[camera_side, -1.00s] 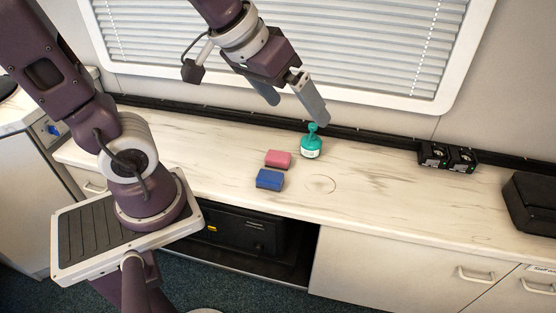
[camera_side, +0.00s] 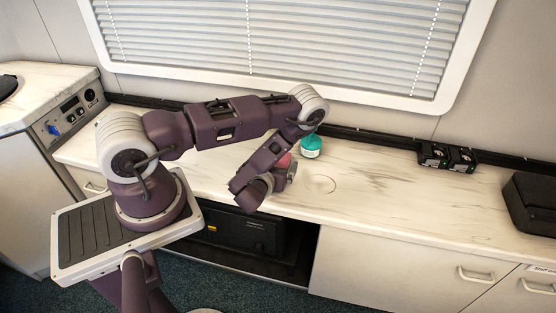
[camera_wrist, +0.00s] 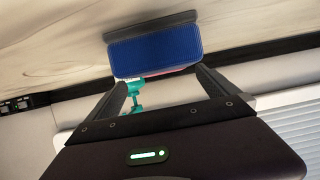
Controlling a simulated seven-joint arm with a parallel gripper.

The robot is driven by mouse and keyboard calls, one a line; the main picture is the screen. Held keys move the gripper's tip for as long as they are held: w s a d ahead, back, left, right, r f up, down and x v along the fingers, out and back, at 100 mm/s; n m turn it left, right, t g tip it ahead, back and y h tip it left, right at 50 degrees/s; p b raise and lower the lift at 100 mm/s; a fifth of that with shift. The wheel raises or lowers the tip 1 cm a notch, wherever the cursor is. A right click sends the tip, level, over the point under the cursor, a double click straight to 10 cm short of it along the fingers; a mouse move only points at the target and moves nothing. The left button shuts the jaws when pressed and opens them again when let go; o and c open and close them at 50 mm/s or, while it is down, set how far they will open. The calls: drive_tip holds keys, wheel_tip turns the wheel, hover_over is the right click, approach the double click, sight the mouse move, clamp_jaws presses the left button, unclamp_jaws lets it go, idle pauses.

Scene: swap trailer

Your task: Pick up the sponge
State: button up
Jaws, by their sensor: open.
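A blue sponge (camera_wrist: 155,52) with a dark grey layer is on the counter, large in the wrist view. My gripper (camera_wrist: 161,78) is open, its two fingers apart and pointing toward the blue sponge. The sponge spans most of the gap between the fingertips; I cannot tell if they touch it. A pink sponge (camera_side: 284,160) shows partly behind my arm in the side view. A thin pink strip of it shows behind the blue sponge in the wrist view. In the side view my arm hides the blue sponge and my fingertips.
A teal bottle (camera_side: 311,147) stands on the counter (camera_side: 400,200) just behind the sponges and also shows in the wrist view (camera_wrist: 135,95). Black devices (camera_side: 447,157) and a black case (camera_side: 532,203) are to the right. The counter between is clear.

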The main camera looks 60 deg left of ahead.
drive_tip(key=x, duration=0.5)
drive_tip(key=shift+a+f, duration=0.15)
drive_tip(key=shift+a, duration=0.35)
drive_tip(key=c, duration=1.4)
